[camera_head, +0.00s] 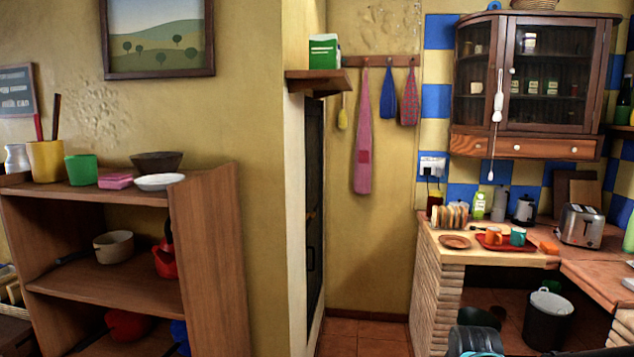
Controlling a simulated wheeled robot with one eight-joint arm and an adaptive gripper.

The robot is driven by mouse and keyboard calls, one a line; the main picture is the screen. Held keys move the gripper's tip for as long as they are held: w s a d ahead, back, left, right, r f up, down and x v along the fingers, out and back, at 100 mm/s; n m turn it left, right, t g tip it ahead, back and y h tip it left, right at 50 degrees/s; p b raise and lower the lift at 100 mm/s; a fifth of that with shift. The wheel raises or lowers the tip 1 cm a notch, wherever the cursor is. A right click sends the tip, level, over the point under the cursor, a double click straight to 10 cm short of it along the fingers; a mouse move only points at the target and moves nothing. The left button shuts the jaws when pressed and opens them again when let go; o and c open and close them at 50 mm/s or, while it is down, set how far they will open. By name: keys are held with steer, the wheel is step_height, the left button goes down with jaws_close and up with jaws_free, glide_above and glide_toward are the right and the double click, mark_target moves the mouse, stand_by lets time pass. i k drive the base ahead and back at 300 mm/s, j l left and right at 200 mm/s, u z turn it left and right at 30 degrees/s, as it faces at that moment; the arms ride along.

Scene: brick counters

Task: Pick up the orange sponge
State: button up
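A small orange block that looks like the orange sponge (549,248) lies on the wooden counter (465,263) at the right. It sits between the red tray (506,246) and the silver toaster (581,226), apart from both. It is small in the picture, so its texture cannot be made out. My gripper's fingers do not show. Dark rounded parts at the bottom edge look like pieces of my own arm.
The tray holds an orange mug (493,236) and a teal mug (518,237). A toast rack (450,216) and a brown plate (454,242) are left of it. A bin (548,318) stands below.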

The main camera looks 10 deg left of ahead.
mark_target(549, 248)
steer(key=z, duration=0.4)
steer(key=i+z, duration=0.65)
steer(key=i, duration=0.2)
